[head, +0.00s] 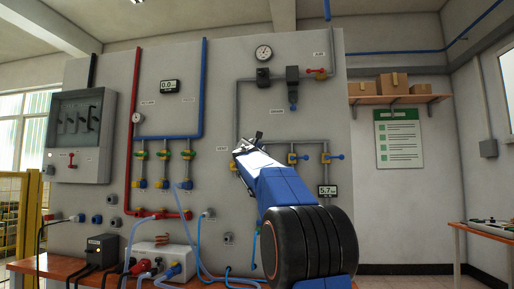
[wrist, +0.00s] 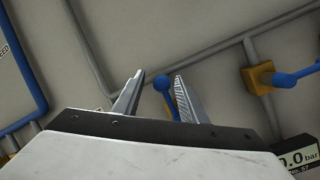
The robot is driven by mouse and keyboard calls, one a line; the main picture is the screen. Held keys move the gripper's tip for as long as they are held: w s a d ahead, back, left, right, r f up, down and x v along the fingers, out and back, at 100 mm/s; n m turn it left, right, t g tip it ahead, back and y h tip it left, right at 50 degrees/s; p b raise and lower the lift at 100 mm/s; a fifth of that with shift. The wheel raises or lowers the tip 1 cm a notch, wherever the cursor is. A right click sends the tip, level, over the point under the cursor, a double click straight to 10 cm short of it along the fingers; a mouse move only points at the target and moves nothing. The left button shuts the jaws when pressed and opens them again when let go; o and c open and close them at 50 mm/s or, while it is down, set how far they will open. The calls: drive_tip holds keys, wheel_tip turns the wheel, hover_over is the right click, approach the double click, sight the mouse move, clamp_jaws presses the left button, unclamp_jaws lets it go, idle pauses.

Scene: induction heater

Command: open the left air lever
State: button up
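In the head view my gripper (head: 246,144) is raised in front of the grey panel, near the VENT label. The lever's valve body is hidden there.
A second yellow valve (wrist: 260,78) with a blue lever shows at right in the wrist view, above a pressure display (wrist: 298,158). Grey pipes (head: 275,141) run along the panel. Blue hoses (head: 200,245) hang lower left. A shelf with boxes (head: 392,82) is at right.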

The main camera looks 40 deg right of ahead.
drive_tip(key=shift+s, duration=0.1)
drive_tip(key=v, duration=1.7)
drive_tip(key=shift+a, duration=0.15)
drive_tip(key=shift+f, duration=0.1)
